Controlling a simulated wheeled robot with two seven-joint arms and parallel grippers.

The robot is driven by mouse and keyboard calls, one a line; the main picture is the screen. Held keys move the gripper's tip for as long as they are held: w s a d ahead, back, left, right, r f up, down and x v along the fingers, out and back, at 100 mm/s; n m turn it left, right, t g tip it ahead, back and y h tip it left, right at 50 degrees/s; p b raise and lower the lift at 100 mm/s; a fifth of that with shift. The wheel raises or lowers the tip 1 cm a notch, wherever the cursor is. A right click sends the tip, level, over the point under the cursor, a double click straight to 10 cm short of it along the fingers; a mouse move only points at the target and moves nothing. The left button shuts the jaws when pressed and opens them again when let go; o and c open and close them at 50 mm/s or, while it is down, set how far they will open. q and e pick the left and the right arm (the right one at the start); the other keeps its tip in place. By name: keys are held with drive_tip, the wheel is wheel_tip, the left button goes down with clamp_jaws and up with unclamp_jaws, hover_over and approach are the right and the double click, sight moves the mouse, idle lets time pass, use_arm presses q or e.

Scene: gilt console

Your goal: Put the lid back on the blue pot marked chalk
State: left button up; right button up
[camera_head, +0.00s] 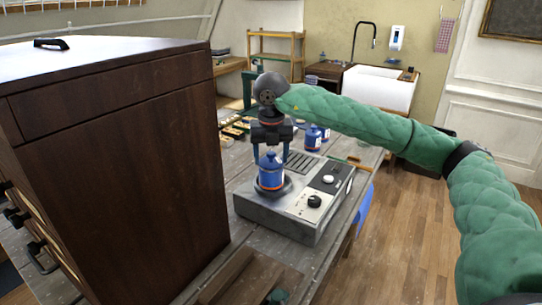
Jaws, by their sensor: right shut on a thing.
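A blue pot (271,179) with an orange and white band stands upright in a round dark dish on a grey appliance. I cannot read its marking. A blue domed lid (269,160) with a small knob shows at its top. Whether it is fully seated on the pot I cannot tell. My right gripper (271,157) points straight down over the pot, its two fingers on either side of the lid, shut on it. My left gripper is not in view.
The grey appliance (299,228) has knobs and a slotted top. More blue pots (312,138) stand behind it. A tall dark wooden cabinet (120,180) fills the left. A wooden tray (245,277) lies in front. Clear floor is at the right.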

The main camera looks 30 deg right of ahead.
drive_tip(key=o, duration=1.3)
drive_tip(key=shift+r, duration=0.1)
drive_tip(key=shift+r+p, duration=1.05)
drive_tip(key=shift+r, duration=2.4)
clamp_jaws()
